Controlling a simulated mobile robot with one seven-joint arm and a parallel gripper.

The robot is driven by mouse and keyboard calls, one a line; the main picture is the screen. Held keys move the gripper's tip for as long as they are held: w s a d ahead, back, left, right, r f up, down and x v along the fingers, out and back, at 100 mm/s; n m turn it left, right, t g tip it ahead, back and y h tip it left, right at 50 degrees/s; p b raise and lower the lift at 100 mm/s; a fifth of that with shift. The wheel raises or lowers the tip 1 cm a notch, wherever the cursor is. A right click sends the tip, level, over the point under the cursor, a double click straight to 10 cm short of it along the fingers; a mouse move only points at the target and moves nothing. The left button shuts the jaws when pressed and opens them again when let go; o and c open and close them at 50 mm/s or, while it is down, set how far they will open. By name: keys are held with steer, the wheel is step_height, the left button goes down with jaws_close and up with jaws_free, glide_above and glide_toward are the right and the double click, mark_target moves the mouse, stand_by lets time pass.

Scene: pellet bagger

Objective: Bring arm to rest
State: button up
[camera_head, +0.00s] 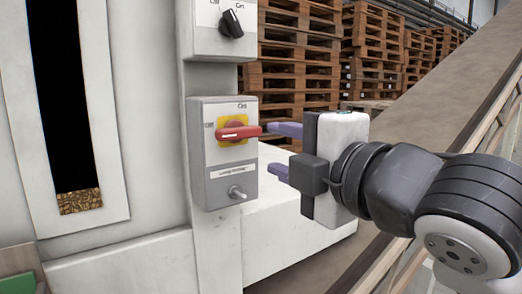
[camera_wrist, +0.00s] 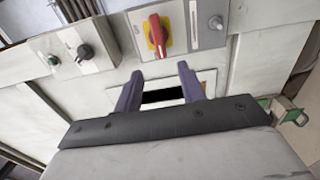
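My gripper (camera_head: 276,150) points left toward a grey switch box (camera_head: 218,180) on the machine front. Its two purple fingers are spread apart with nothing between them. In the wrist view my gripper (camera_wrist: 158,88) is also open and empty. The red rotary handle (camera_head: 238,132) sits on a yellow plate on that box and lies roughly horizontal in the head view. One fingertip appears close to the handle's end; I cannot tell whether they touch. In the wrist view the red handle (camera_wrist: 157,35) is beyond the fingertips.
A black knob (camera_head: 231,24) is on a box above. A metal stud (camera_head: 237,192) sticks out below the red handle. A white ledge (camera_head: 290,215) lies below my gripper. Wooden pallets (camera_head: 300,60) stand behind, and a sloping conveyor (camera_head: 450,95) is at the right.

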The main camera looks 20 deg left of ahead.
steer(key=shift+v, duration=0.95)
